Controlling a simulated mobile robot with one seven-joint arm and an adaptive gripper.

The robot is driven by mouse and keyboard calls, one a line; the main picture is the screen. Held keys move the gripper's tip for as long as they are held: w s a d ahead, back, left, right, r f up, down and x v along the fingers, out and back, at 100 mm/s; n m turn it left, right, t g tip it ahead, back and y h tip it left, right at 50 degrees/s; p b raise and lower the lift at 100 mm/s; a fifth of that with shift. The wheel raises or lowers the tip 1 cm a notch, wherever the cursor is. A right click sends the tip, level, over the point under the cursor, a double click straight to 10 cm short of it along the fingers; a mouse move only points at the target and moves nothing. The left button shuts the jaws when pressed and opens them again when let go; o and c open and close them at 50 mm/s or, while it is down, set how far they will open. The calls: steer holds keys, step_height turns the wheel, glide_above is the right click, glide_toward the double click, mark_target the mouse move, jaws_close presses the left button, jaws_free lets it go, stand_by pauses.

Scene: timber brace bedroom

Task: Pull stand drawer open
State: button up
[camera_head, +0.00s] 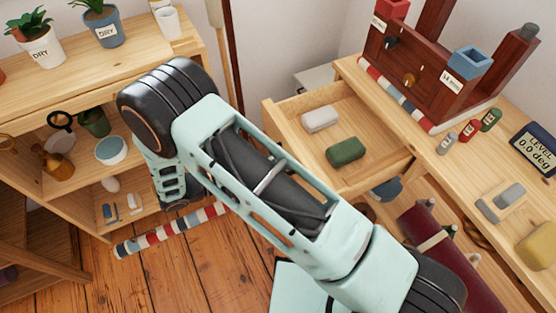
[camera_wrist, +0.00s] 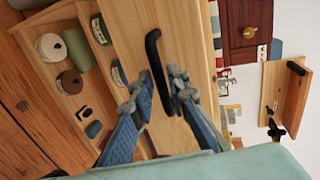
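The stand drawer (camera_head: 283,128) is a pale wooden box pulled well out from the stand at the right of the head view. A white block (camera_head: 320,118) and a green block (camera_head: 345,151) lie inside it. In the wrist view, its plain wooden front (camera_wrist: 190,38) carries a black bar handle (camera_wrist: 153,48). My gripper (camera_wrist: 160,85) has its two blue-padded fingers on either side of this handle, close about its middle, and appears shut on it. Exact finger contact is hard to see. My arm hides the handle and the gripper in the head view.
The stand's top (camera_head: 425,150) holds a dark red wooden cabinet (camera_head: 405,67), small weights and a level display (camera_head: 536,150). A wooden shelf unit (camera_head: 60,85) with pots stands at left. A striped bar (camera_head: 165,235) lies on the plank floor.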

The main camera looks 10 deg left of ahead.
steer(key=v, duration=1.2)
stand_by(0.4)
